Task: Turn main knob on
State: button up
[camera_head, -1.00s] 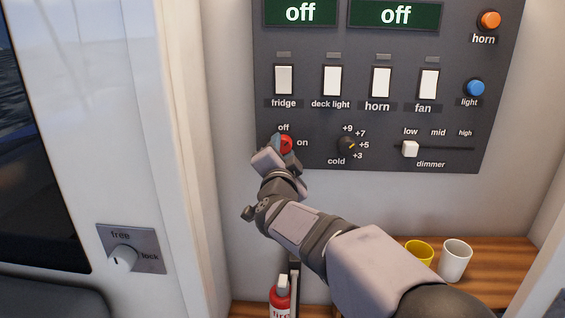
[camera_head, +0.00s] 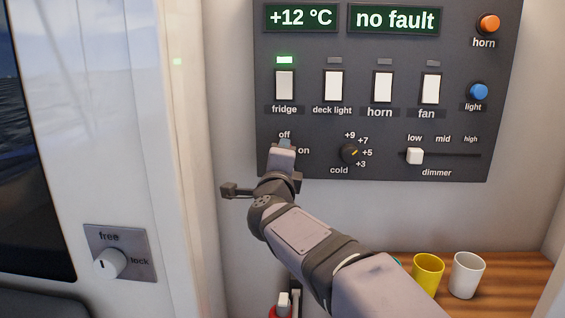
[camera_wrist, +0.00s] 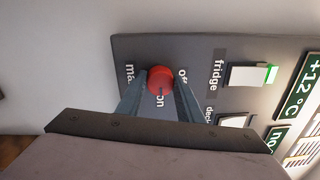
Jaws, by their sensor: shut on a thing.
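The main knob (camera_wrist: 160,80) is red and sits at the lower left of the dark panel, between the "off" and "on" labels. In the wrist view my gripper (camera_wrist: 160,88) has one finger on each side of the knob and is shut on it. In the head view my gripper (camera_head: 284,147) covers the knob, so its pointer is hidden there. The displays at the top of the panel (camera_head: 330,125) are lit and read "+12 °C" (camera_head: 300,17) and "no fault" (camera_head: 394,19). The lamp above the fridge switch (camera_head: 285,85) glows green.
Right of my gripper are the cold dial (camera_head: 351,153) and the dimmer slider (camera_head: 415,156). Switches stand in a row above. A yellow cup (camera_head: 428,275) and a white cup (camera_head: 467,275) stand on the wooden shelf. A free/lock knob (camera_head: 110,263) is at the lower left.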

jog(key=shift+m, duration=0.3)
jog(key=o, duration=1.1)
jog(key=shift+c, duration=0.2)
jog(key=shift+s, duration=0.1)
jog(key=s+b, duration=0.2)
jog(key=s, duration=0.5)
jog(key=shift+f, duration=0.2)
